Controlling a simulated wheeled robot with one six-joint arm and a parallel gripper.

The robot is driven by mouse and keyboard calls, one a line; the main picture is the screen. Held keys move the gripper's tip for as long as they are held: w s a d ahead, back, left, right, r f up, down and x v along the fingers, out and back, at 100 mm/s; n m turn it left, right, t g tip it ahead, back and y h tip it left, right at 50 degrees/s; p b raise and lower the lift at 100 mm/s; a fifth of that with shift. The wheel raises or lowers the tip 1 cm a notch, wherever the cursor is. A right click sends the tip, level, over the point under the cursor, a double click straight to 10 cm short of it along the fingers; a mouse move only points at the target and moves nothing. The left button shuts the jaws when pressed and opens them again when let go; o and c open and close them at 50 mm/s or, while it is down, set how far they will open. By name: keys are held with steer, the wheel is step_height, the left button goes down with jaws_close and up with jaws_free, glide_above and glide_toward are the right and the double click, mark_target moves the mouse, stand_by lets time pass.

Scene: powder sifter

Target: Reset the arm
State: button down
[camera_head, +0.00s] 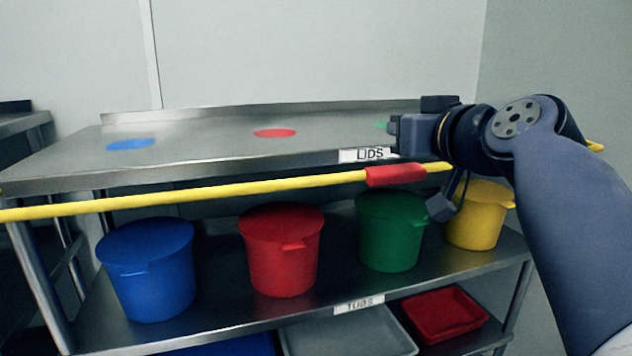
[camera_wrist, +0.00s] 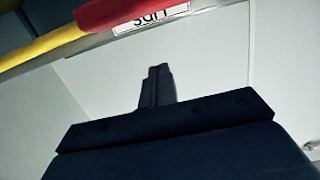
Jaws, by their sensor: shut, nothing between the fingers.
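My gripper (camera_head: 396,130) is at the right end of the steel shelf top, in front of the partly hidden green spot (camera_head: 380,125). In the wrist view its fingers (camera_wrist: 157,88) are together with nothing between them. My arm comes in from the lower right and bends at the wrist. The yellow bar (camera_head: 240,187) with a red sleeve (camera_head: 396,176) runs across the shelf front, just below my gripper; I cannot tell the gap. The bar also shows in the wrist view (camera_wrist: 40,45).
The upper shelf (camera_head: 210,137) has a blue spot (camera_head: 130,144) and a red spot (camera_head: 275,133). Lidded blue (camera_head: 148,280), red (camera_head: 283,265), green (camera_head: 388,240) and yellow (camera_head: 475,222) tubs stand on the shelf below. Trays (camera_head: 445,312) sit lower down.

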steer(key=shift+w+a+r+p, duration=0.1)
steer(key=shift+w+r+p, duration=0.1)
steer(key=shift+r+p, duration=0.2)
steer(key=shift+r+g+p, duration=0.15)
steer(key=shift+g+p, duration=0.15)
steer(key=shift+p, duration=0.1)
steer(key=g+p, duration=0.1)
steer(key=p, duration=0.2)
steer(key=shift+w+r+h, duration=0.25)
steer(key=shift+r+h, duration=0.05)
steer(key=p, duration=0.2)
steer(key=shift+w+a+r+g+p, duration=0.1)
steer(key=shift+w+r+g+p, duration=0.1)
steer(key=shift+g+p, duration=0.15)
steer(key=shift+w+f+p, duration=0.1)
steer(key=shift+w+p, duration=0.05)
steer(key=shift+p, duration=0.45)
steer(key=shift+f+b, duration=0.15)
steer(key=shift+b, duration=0.2)
